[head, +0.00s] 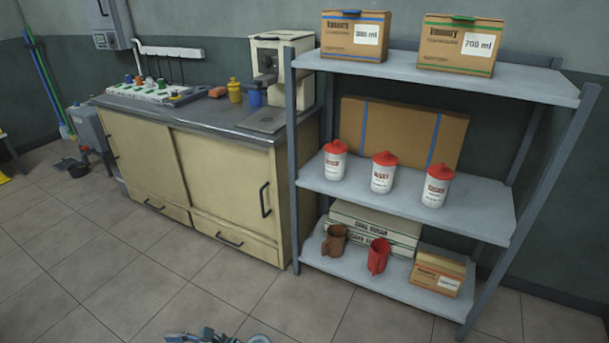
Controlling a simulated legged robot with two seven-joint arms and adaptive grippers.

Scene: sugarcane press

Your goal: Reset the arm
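Part of a grey-blue gripper (217,337), seemingly my left one, shows at the bottom edge of the head view, left of the middle. It is cut off by the frame, so I cannot tell whether it is open or shut. It appears over the tiled floor in front of the cabinet, and I see nothing held in the part that shows. My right gripper is not in view.
A cream cabinet (190,165) carries a press machine (283,68), a yellow jar (234,90) and a blue cup (255,97). The grey shelf (420,205) holds boxes, red-lidded canisters and two mugs. The tiled floor (90,270) in front is clear.

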